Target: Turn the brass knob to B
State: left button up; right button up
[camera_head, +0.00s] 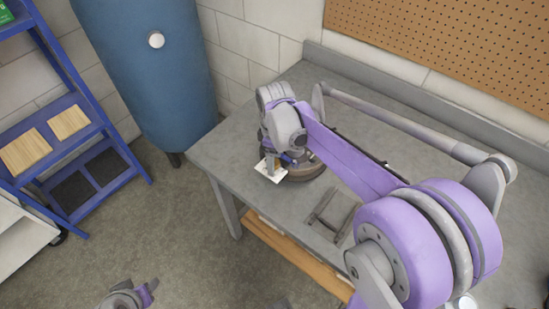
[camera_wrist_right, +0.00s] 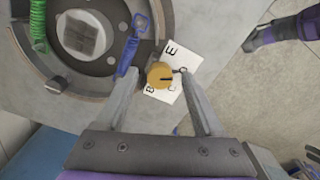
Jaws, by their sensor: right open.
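The brass knob (camera_wrist_right: 160,74) sits on a white card (camera_wrist_right: 184,62) with black letters; E, B and C can be read. A dark pointer line on the knob points to the right in the wrist view, away from the B at lower left. My right gripper (camera_wrist_right: 158,84) is open, with one finger on each side of the knob; I cannot tell whether they touch it. In the head view my right gripper (camera_head: 271,165) is over the card (camera_head: 268,172) at the bench's front edge, and the knob is hidden. Part of my left arm (camera_head: 128,296) shows at the bottom; its jaws are unclear.
A round dark fixture (camera_wrist_right: 52,74) stands beside the card, with a blue-handled clip (camera_wrist_right: 131,46) and a green coil (camera_wrist_right: 38,22) near it. A metal frame (camera_head: 333,215) lies on the grey bench (camera_head: 230,150). A blue tank (camera_head: 150,75) and blue shelf (camera_head: 75,120) stand left.

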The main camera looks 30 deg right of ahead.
grip_shut()
dwell(0.4)
jog(key=m, duration=0.5)
jog(key=shift+m, duration=0.3)
jog(key=m+b, duration=0.1)
jog(key=m, duration=1.1)
jog(key=shift+m, duration=0.4)
jog(key=m, duration=0.5)
jog(key=shift+m, duration=0.3)
